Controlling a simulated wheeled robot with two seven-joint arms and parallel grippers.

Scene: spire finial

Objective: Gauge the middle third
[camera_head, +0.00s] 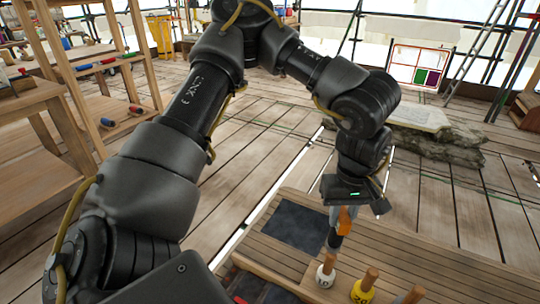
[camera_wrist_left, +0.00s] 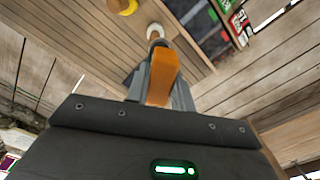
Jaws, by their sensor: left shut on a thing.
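My left gripper (camera_head: 340,234) points down over a slatted wooden bench (camera_head: 390,250) and is shut on an orange object (camera_head: 347,219). The orange object also shows between the grey fingers in the left wrist view (camera_wrist_left: 163,76). Its lower end is mostly hidden by the fingers, and I cannot tell exactly what it is. Just below and in front is a white weight (camera_head: 325,275) marked 10 with a wooden knob. A yellow weight (camera_head: 362,292) marked 20 stands to its right. Another wooden knob (camera_head: 413,294) shows at the picture's bottom edge. My right gripper is out of view.
A dark panel (camera_head: 294,226) is set in the bench left of my gripper. A stone slab (camera_head: 410,115) lies on rough stone behind, with a coloured board (camera_head: 417,68) beyond it. A wooden rack (camera_head: 125,105) stands at the left. Plank floor lies open between.

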